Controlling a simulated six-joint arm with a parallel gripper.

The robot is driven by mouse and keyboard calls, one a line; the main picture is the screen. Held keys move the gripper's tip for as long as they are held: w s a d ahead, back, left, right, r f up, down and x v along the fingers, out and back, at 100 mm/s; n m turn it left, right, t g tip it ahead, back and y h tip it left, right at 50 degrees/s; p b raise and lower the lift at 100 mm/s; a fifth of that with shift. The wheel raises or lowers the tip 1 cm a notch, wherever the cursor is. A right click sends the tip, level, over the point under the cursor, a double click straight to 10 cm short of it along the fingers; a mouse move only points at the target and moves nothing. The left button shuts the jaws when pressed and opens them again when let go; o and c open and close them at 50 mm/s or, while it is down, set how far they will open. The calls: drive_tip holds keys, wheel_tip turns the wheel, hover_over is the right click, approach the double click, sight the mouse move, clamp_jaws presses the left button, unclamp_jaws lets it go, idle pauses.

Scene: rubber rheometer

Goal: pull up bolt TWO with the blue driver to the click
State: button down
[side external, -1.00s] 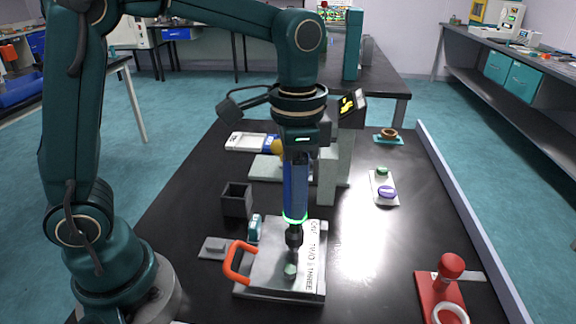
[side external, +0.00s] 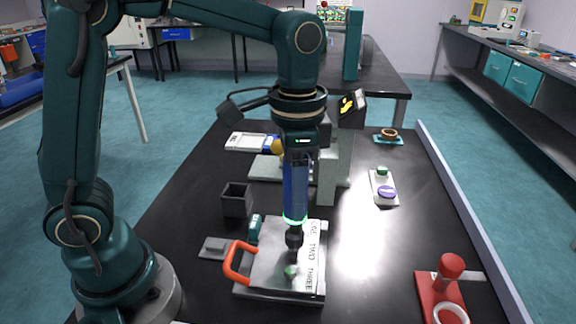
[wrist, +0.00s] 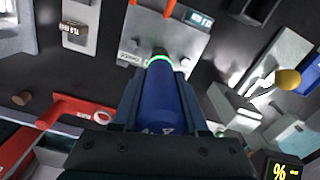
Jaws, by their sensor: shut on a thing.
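My gripper (side external: 296,157) is shut on the blue driver (side external: 295,188), which hangs upright with its green ring lit. The driver's dark chuck (side external: 294,238) is over the silver plate (side external: 268,262), beside the label TWO (side external: 312,253). Bolt TWO itself is hidden by the chuck, so I cannot tell whether the bit touches it. A greenish bolt head (side external: 290,271) shows in front, nearer the label THREE.
An orange handle (side external: 236,262) rises at the plate's left. A teal block (side external: 254,228) stands by its far left corner. A dark open box (side external: 236,200) is behind it, and a grey upright (side external: 327,178) stands close behind the driver.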

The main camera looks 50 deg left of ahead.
drive_tip(key=shift+f, duration=0.95)
idle(2.6)
drive_tip(key=shift+r, duration=2.55)
